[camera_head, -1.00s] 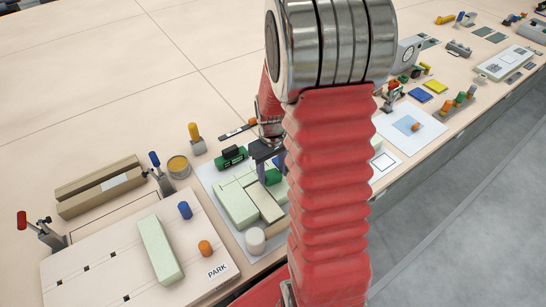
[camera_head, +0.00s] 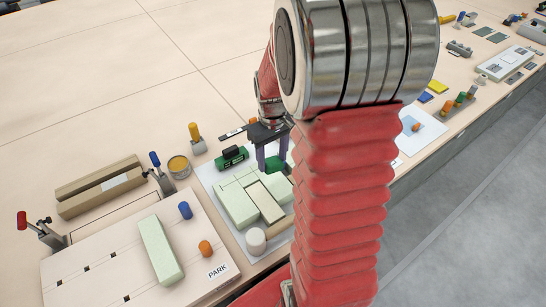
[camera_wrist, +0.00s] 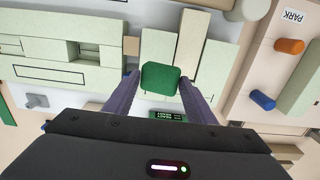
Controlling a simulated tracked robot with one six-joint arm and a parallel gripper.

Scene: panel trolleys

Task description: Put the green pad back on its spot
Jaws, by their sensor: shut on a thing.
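The green pad (camera_wrist: 160,78) is a small square with rounded corners, held between the two purple fingers of my gripper (camera_wrist: 157,88) in the wrist view. In the head view the pad (camera_head: 274,164) shows low between the fingers of my gripper (camera_head: 272,158), above the pale green blocks (camera_head: 237,205). These blocks lie on a light sheet (camera_head: 210,178). The wrist view shows them too, with a square recess (camera_wrist: 86,51) and a thin outlined rectangle (camera_wrist: 48,75). I cannot tell which mark is the pad's spot, nor the exact gap beneath the pad.
A green device with a black top (camera_head: 232,156) stands left of my gripper. A white cylinder (camera_head: 255,240) stands in front of the blocks. A board marked PARK (camera_head: 120,280) carries a pale green bar (camera_head: 160,250) and blue and orange pegs.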

